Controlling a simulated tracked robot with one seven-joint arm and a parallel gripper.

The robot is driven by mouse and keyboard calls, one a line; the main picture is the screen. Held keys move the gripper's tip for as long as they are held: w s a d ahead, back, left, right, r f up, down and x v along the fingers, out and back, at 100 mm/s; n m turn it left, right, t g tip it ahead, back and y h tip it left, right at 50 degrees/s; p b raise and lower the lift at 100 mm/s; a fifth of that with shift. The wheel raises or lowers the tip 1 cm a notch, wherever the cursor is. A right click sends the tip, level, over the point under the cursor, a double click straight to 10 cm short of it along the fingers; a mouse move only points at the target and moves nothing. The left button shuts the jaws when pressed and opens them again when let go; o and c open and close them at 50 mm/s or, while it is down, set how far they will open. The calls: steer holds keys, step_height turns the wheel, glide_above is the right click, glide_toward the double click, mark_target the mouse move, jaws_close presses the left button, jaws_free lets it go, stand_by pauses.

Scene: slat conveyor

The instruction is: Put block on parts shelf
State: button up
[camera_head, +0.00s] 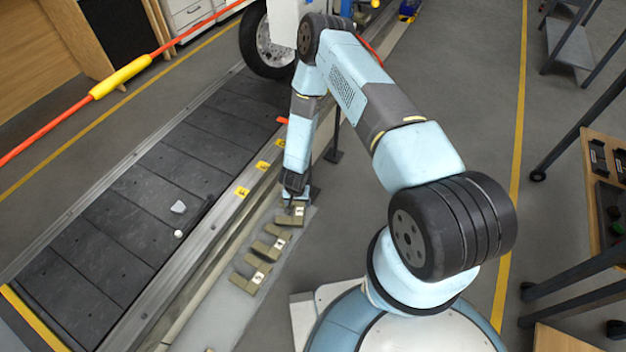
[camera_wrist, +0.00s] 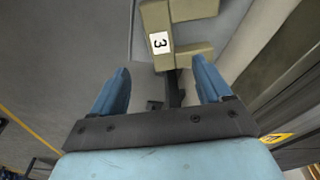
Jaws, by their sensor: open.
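My gripper (camera_head: 294,190) points down at the far end of a row of khaki blocks on a grey strip beside the conveyor. In the wrist view my gripper (camera_wrist: 160,66) has its two blue fingers spread, with nothing held between them. The nearest block (camera_wrist: 178,12) is khaki, stepped, with a white label reading 3, just beyond the fingertips. In the head view this block (camera_head: 290,218) is partly hidden by my gripper; I cannot tell if they touch. Two similar labelled blocks (camera_head: 271,247) (camera_head: 250,279) lie nearer. I cannot tell which surface is the parts shelf.
The dark slat conveyor (camera_head: 120,235) runs along the left, with a light grey piece (camera_head: 178,207) and a small white one on it. A wheel (camera_head: 266,42) stands at the far end. A wood-topped rack (camera_head: 592,190) with dark items stands right.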

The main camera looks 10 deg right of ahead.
steer(key=w+r+n+t+y, duration=0.1)
steer(key=w+r, duration=0.5)
steer(key=r, duration=0.6)
steer(key=w+r+y, duration=0.1)
steer(key=w+r, duration=0.5)
steer(key=r, duration=0.6)
steer(key=d+r+n+t, duration=0.1)
steer(key=d+r, duration=0.1)
steer(key=r, duration=1.1)
steer(key=d+r+n, duration=0.1)
steer(key=d+r, duration=0.1)
steer(key=r, duration=1.1)
steer(key=s+d+r+t, duration=0.1)
steer(key=s+d+r, duration=0.2)
steer(key=s+r, duration=0.55)
steer(key=s+d+r, duration=0.3)
steer(key=s+r, duration=0.3)
steer(key=r, duration=0.6)
steer(key=s+d+r, duration=0.4)
steer(key=s, duration=0.6)
steer(key=s+d+r+h, duration=0.1)
steer(key=s+d+r, duration=0.2)
steer(key=s, duration=0.6)
steer(key=shift+s+d+r+t+h, duration=0.3)
steer(key=shift+s+d+r+t, duration=0.05)
steer(key=shift+s+d+t, duration=0.1)
